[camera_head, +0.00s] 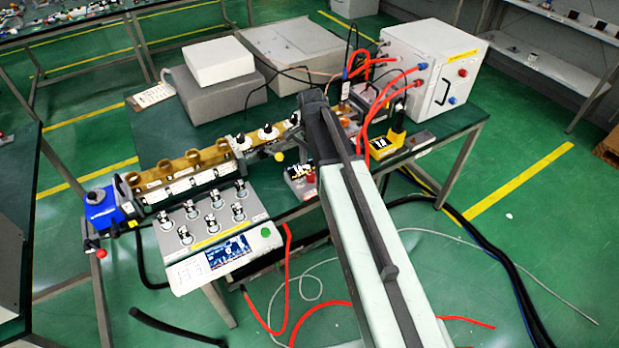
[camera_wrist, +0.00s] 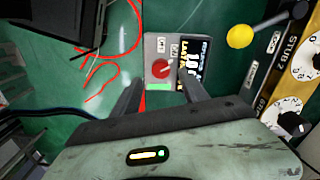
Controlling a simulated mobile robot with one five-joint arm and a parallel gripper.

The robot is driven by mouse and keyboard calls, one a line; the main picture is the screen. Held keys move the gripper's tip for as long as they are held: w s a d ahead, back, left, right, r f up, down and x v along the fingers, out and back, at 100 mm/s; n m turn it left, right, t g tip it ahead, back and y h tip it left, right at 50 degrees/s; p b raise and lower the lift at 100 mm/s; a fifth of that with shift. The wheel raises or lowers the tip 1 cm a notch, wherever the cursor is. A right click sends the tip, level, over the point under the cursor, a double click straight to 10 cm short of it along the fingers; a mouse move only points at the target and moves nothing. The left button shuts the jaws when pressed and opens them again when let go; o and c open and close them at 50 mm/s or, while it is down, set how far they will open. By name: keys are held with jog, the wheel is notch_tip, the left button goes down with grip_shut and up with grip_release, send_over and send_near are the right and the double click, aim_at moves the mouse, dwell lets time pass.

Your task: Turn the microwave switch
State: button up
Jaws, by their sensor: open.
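The microwave switch is a red round knob (camera_wrist: 160,68) on a small grey control box (camera_wrist: 153,46) with a lit number display, in the upper middle of the wrist view. In the head view, the control box (camera_head: 296,171) shows at the table's front edge, just left of my arm, which partly covers it. My gripper (camera_wrist: 158,87) is open and empty. Its two dark fingers point toward the box, with the knob beyond and roughly between their tips. I see no contact with the knob. In the head view my arm hides the fingers.
A yellow ball-ended lever (camera_wrist: 240,36) and white dials (camera_wrist: 303,62) stand right of the box in the wrist view. In the head view, a white cabinet (camera_head: 430,65) with red cables is at the back right. A blue motor unit (camera_head: 106,208) is at left.

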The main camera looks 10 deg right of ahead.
aim_at(311, 176)
notch_tip(311, 176, down, 6)
jog(key=b, duration=0.4)
jog(key=shift+r, duration=0.4)
jog(key=shift+c, duration=0.3)
